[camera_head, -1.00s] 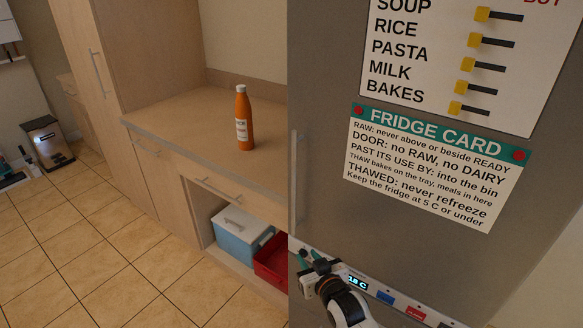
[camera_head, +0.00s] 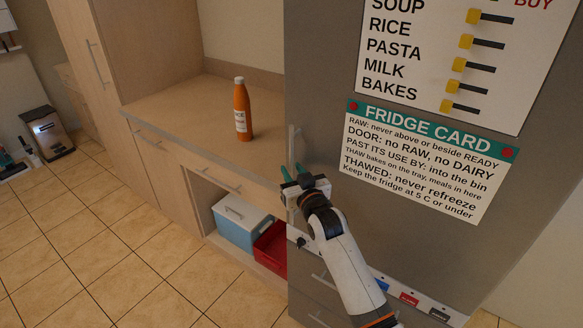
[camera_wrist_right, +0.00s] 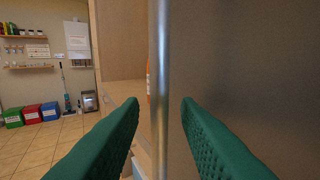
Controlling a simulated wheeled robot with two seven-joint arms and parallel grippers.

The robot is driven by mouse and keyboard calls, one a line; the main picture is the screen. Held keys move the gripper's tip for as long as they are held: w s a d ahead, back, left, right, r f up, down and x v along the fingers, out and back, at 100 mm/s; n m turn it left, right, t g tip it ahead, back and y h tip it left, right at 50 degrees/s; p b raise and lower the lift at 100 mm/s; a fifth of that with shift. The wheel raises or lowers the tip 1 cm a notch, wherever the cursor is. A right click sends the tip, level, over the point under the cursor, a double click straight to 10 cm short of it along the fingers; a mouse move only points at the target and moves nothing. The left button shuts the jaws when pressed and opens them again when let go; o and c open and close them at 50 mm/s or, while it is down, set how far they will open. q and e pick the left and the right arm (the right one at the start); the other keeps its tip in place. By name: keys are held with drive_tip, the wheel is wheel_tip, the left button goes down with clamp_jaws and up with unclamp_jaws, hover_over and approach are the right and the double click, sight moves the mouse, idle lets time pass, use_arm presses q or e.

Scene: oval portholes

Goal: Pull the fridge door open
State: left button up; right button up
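The fridge door (camera_head: 325,120) is a large grey panel and looks shut. Its upright metal handle (camera_head: 291,150) runs along the door's left edge. My right gripper (camera_head: 294,172) is at the lower part of this handle. In the right wrist view the handle (camera_wrist_right: 160,100) stands upright between the two green fingers of the gripper (camera_wrist_right: 161,103), with a gap on both sides. The right gripper is open and holds nothing. My left gripper is in neither view.
A counter (camera_head: 170,95) with an orange bottle (camera_head: 243,110) stands left of the fridge. Below it are a blue-and-white cooler (camera_head: 240,222) and a red bin (camera_head: 272,248). Drawers (camera_head: 318,285) lie under the door. The tiled floor (camera_head: 100,240) at the left is clear.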

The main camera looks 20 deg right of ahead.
drive_tip(key=shift+w, duration=0.65)
clamp_jaws()
drive_tip(key=shift+s+a, duration=0.1)
drive_tip(key=shift+a, duration=0.05)
